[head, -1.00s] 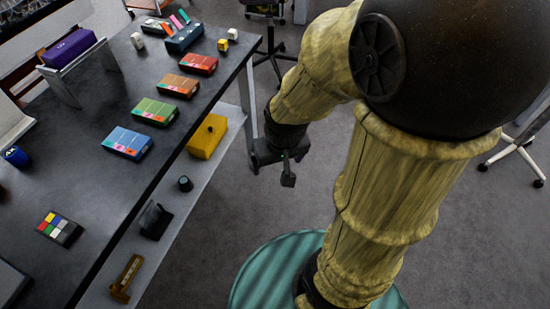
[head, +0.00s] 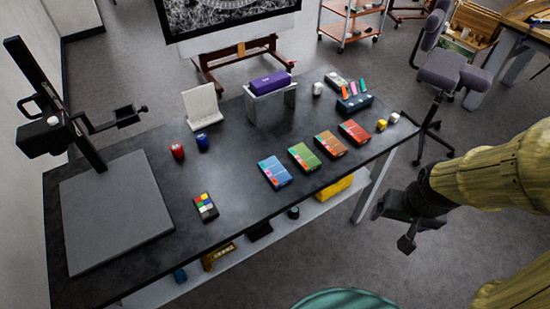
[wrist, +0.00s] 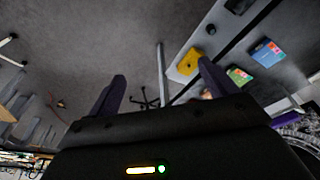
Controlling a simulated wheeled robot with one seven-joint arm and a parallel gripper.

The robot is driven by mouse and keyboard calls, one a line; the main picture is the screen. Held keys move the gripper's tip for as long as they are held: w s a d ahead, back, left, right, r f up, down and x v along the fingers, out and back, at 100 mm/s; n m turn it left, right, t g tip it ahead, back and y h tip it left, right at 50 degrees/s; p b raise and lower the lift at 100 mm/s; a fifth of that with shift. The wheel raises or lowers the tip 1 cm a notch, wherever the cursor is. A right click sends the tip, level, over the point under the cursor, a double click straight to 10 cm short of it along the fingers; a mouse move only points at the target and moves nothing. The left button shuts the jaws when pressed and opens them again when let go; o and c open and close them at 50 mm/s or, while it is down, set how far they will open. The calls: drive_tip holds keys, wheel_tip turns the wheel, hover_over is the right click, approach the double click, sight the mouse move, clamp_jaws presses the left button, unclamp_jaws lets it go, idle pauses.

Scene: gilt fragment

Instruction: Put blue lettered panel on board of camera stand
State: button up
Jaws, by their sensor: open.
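The blue lettered panel (head: 275,172) lies flat on the dark table, leftmost in a row of coloured panels. It also shows in the wrist view (wrist: 266,53) at the upper right. The camera stand (head: 62,120) stands at the table's left end. Its flat grey board (head: 115,210) lies there with nothing on it. My gripper (head: 394,224) is off the table's right side, over the floor and well away from the panel. In the wrist view its two fingers (wrist: 160,85) are apart with nothing between them.
Green (head: 305,157), orange (head: 331,144) and red (head: 355,132) panels lie beside the blue one. A colour-patch block (head: 205,206) lies between the board and panels. Red (head: 177,151) and blue (head: 202,141) jars stand behind. A lower shelf (head: 316,206) juts out in front, holding a yellow box (head: 334,188).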

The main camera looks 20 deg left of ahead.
drive_tip(key=w+p+v, duration=0.2)
drive_tip(key=p+v, duration=0.8)
drive_tip(key=v, duration=0.2)
drive_tip(key=shift+w+r+p, duration=0.3)
drive_tip(key=shift+w+r, duration=0.05)
drive_tip(key=shift+r, duration=0.1)
